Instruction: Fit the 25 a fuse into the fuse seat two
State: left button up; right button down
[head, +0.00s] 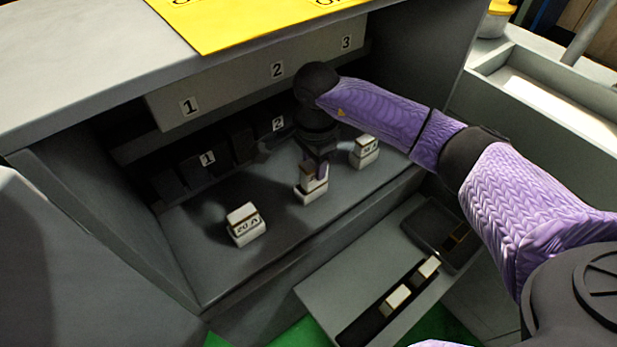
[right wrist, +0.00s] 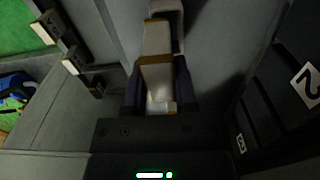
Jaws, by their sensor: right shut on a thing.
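My right gripper (head: 315,168) reaches into the grey cabinet from the right and points down. It is shut on the middle white fuse (head: 312,190), whose rating I cannot read. The fuse is on or just above the shelf; I cannot tell which. In the right wrist view this fuse (right wrist: 157,78) sits between the two dark fingers (right wrist: 158,90). Fuse seat two is in the dark row at the back, by the lower label 2 (head: 278,124); my gripper and shadow partly hide it. My left gripper is not in view.
A fuse marked 20 A (head: 246,224) stands left on the shelf (head: 275,238). Another white fuse (head: 365,151) stands to the right. Dark blocks (head: 205,168) line the back near label 1.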

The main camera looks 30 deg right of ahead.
aim_at(311, 173)
jog(key=shift+w+f, duration=0.1)
jog(key=shift+w, duration=0.3)
jog(key=shift+w+f+b, duration=0.1)
jog(key=shift+f+b, duration=0.25)
jog(key=shift+b, duration=0.05)
notch_tip(311, 173, down, 3)
jog(key=shift+f+b, duration=0.1)
jog(key=shift+b, duration=0.8)
jog(key=shift+r, duration=0.35)
jog(key=c, duration=0.6)
grip_release()
jog(key=shift+f, duration=0.15)
jog(key=shift+o, duration=1)
